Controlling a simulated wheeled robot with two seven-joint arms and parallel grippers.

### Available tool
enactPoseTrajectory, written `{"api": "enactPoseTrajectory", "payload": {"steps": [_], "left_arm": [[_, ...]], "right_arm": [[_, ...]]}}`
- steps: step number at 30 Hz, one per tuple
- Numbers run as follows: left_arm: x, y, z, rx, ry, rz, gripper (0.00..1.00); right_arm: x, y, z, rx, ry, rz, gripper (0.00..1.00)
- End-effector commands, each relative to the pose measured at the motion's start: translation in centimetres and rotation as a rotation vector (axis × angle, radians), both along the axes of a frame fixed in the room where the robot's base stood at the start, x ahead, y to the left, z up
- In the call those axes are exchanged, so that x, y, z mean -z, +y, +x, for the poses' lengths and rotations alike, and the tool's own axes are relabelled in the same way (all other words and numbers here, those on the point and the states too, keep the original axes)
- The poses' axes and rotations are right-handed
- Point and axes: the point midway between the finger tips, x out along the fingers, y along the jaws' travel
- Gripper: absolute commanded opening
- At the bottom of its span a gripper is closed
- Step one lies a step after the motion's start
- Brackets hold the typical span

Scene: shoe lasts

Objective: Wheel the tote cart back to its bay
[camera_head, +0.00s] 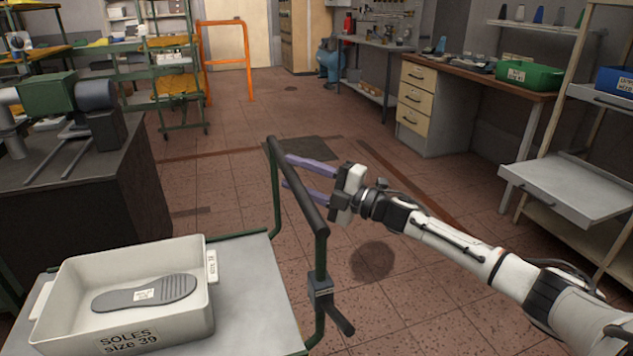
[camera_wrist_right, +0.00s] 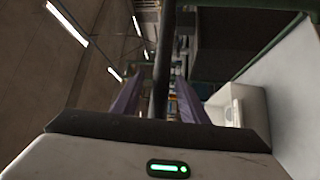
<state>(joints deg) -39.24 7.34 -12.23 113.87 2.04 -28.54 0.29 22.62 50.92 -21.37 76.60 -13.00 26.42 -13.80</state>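The tote cart has a grey deck (camera_head: 262,290) and a green frame with a dark handle bar (camera_head: 305,204) on its right side. A pale tote (camera_head: 185,312) labelled "SOLES size 39" stands on the deck with a grey sole (camera_head: 145,292) inside. My right gripper (camera_head: 286,171) reaches the bar from the right. In the right wrist view the bar (camera_wrist_right: 162,60) runs between its purple fingers (camera_wrist_right: 158,95), with a gap on both sides, so it is open around the bar. My left gripper is not in view. I cannot tell which place is the cart's bay.
A dark bench (camera_head: 90,200) with a green machine stands close on the left. A drawer workbench (camera_head: 430,110) and shelving (camera_head: 570,185) stand on the right. An orange frame (camera_head: 228,60) stands at the back. The middle floor is clear, with a dark floor patch (camera_head: 303,149).

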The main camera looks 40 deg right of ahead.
Motion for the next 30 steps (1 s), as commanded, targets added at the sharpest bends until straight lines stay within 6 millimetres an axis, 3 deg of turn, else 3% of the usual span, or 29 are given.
{"api": "enactPoseTrajectory", "payload": {"steps": [15, 21, 30], "left_arm": [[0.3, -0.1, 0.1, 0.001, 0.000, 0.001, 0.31], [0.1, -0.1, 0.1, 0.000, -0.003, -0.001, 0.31], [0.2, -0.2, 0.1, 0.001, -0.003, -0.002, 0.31]], "right_arm": [[1.3, -3.6, -7.1, 0.002, 0.006, -0.003, 0.40], [1.4, -4.3, -8.2, 0.003, 0.004, -0.003, 0.40], [1.3, -4.4, -8.4, 0.003, 0.001, -0.003, 0.40]]}}
